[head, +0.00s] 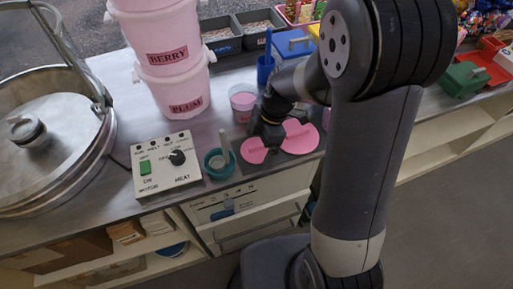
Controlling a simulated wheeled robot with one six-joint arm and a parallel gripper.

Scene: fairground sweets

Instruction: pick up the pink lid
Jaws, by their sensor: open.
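Pink flat round shapes show on the metal counter on both sides of my gripper (270,143). The larger one, a pink lid (303,138), is to the right. A smaller pink part (253,151) shows to the left; I cannot tell whether it belongs to the same lid. My gripper is over the counter, pointing down between them, and hides what lies there. It is open, and I see nothing held in it. Whether its fingers touch the pink lid is hidden.
A pinkish cup (243,101) and a blue cup (265,70) stand behind my gripper. Pink buckets (175,88) are stacked at the back left. The counter's front edge is close.

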